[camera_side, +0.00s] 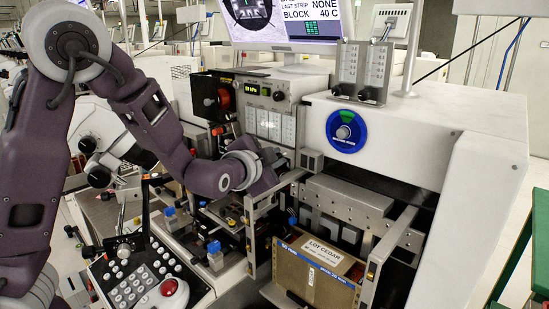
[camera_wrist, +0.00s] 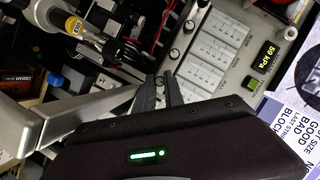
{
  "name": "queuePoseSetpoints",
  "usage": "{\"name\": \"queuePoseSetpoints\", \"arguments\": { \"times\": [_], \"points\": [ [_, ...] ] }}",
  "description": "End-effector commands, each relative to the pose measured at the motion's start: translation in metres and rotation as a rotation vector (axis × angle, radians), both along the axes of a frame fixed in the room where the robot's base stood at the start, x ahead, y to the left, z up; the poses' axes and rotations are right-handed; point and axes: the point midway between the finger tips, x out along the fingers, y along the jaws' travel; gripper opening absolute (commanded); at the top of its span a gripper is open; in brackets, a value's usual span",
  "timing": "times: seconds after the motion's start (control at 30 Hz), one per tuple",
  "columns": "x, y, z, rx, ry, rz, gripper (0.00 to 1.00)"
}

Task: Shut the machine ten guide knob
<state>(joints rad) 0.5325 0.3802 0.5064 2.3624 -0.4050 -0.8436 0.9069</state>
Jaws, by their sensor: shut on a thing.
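My gripper (camera_side: 277,163) is at the front of the bonding machine, below the grey control panel; the arm hides much of it in the side view. In the wrist view my gripper's two dark fingers (camera_wrist: 160,84) are close together, shut on a small part at the panel's lower edge. I take this part to be the guide knob; the fingers cover it almost fully, so its turn position cannot be told. A blue round dial with a green sector (camera_side: 346,131) is on the white housing to the right, apart from my gripper.
A box marked LOT CEDAR (camera_side: 318,272) stands in a metal-framed holder below right. A keypad with a red trackball (camera_side: 172,288) is at the lower left. The pressure display (camera_wrist: 268,52) and white label cards (camera_wrist: 208,50) lie close beyond the fingers. A monitor (camera_side: 290,22) stands above.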

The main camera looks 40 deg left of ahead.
Motion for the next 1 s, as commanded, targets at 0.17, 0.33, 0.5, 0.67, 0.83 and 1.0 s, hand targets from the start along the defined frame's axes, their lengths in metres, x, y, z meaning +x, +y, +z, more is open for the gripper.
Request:
{"name": "queuePoseSetpoints", "arguments": {
  "times": [0.17,0.33,0.5,0.67,0.83,1.0],
  "points": [
    [0.0003,-0.0009,0.0008,0.03,-0.002,-0.002,0.0],
    [0.0004,-0.0008,0.0008,0.037,-0.003,-0.003,0.0],
    [0.0004,-0.0009,0.0009,0.037,-0.003,-0.003,0.0],
    [0.0005,-0.0009,0.0009,0.036,-0.003,-0.002,0.23],
    [0.0003,-0.0007,0.0005,0.036,-0.002,-0.002,0.35],
    [0.0,-0.0006,0.0003,0.036,-0.001,-0.001,0.35]
  ]
}}
